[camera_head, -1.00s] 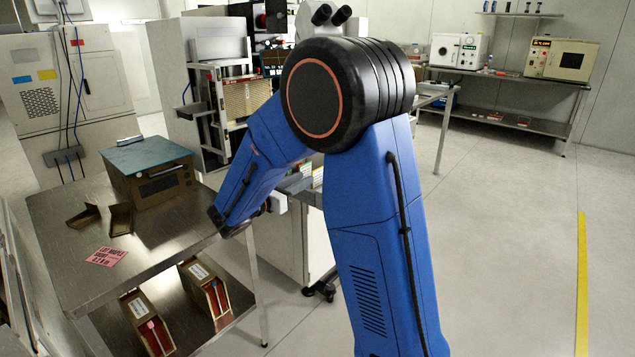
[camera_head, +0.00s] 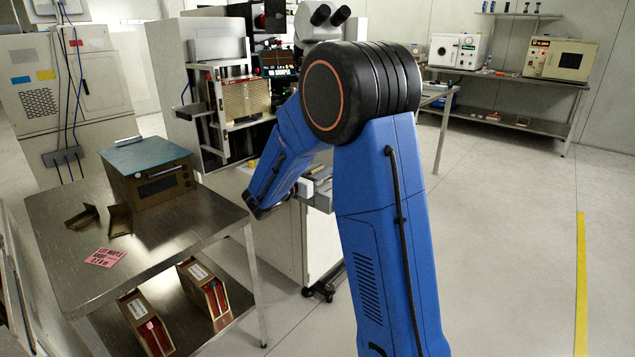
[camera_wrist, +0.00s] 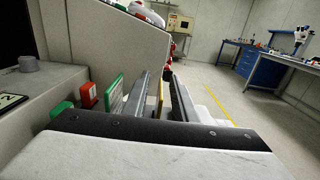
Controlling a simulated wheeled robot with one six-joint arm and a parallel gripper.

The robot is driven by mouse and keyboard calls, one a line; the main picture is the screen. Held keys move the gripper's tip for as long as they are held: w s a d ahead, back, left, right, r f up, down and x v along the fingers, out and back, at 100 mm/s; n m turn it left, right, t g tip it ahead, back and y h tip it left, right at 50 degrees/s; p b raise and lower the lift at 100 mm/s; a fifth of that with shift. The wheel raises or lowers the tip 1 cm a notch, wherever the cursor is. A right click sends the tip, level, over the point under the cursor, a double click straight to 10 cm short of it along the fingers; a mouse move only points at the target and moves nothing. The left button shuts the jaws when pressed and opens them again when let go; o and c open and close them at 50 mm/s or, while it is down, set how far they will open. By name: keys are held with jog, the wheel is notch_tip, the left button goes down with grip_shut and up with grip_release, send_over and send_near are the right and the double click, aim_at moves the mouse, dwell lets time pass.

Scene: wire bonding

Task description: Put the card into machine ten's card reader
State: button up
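In the wrist view the two long grey fingers of my gripper (camera_wrist: 160,98) stand apart. A thin card with a yellow-orange edge (camera_wrist: 160,92) stands upright between them, seen nearly edge-on, with a gap to the fingers. A white-and-green card (camera_wrist: 114,92) stands just left of the fingers. A red piece (camera_wrist: 88,95) and a green piece (camera_wrist: 62,107) are farther left. In the head view my blue arm hides my gripper.
A steel table (camera_head: 180,232) at left holds a teal-topped box (camera_head: 150,172), brown brackets and a pink label (camera_head: 106,257). Two brown boxes are on its lower shelf. A cabinet wall rises close at left in the wrist view. The floor at right is clear, with a yellow line (camera_head: 580,285).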

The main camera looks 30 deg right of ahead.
jog(key=shift+x, duration=0.85)
grip_shut()
